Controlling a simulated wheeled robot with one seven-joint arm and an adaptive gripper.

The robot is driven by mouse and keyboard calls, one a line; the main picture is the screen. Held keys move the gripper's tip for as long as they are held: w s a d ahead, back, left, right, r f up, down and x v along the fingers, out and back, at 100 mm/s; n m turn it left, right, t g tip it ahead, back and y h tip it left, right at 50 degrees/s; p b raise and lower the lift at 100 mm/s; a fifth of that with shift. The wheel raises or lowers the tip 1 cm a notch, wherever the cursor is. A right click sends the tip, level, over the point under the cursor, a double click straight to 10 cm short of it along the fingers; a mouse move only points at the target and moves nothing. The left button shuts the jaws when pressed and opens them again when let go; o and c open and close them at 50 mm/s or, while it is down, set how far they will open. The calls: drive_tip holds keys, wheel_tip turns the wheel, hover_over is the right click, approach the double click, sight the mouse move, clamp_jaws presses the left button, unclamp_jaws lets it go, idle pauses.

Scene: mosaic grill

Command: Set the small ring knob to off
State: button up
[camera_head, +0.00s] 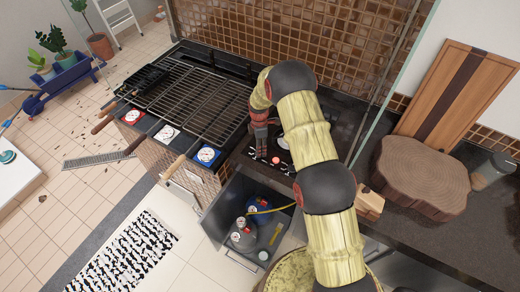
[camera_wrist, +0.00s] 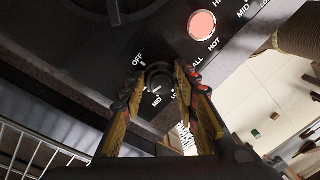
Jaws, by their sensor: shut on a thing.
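The small ring knob (camera_wrist: 158,76) is a dark round knob on the black control panel, in the middle of the wrist view. The printed word OFF stands at its upper left, and MID and a partly hidden LO stand below it. My gripper (camera_wrist: 156,82) has one finger on each side of the knob and is shut on it. Which mark the knob points to is hard to tell. In the head view my gripper (camera_head: 261,152) reaches down at the panel beside the grill, and it and my arm hide the knob.
The grill grate (camera_head: 195,95) is left of my arm. An open drawer with gas bottles (camera_head: 243,236) is below. A wood stump (camera_head: 425,180) stands on the right counter.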

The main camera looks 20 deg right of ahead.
drive_tip(key=m+b, duration=0.3)
drive_tip(key=m, duration=0.1)
drive_tip(key=shift+f, duration=0.1)
drive_tip(key=m+b, duration=0.2)
drive_tip(key=m, duration=0.1)
drive_tip(key=shift+m+y, duration=0.3)
drive_tip(key=m+b, duration=0.1)
drive_tip(key=m, duration=0.3)
drive_tip(key=shift+s+t+b, duration=0.1)
drive_tip(key=shift+t+b, duration=0.2)
drive_tip(key=shift+b, duration=0.1)
drive_tip(key=shift+m+b, duration=0.4)
drive_tip(key=shift+m, duration=1.4)
drive_tip(key=o, duration=1.2)
drive_tip(key=shift+s, duration=0.1)
drive_tip(key=shift+c, duration=0.2)
drive_tip(key=shift+r, duration=0.2)
wheel_tip(320, 180, up, 12)
drive_tip(key=d, duration=0.1)
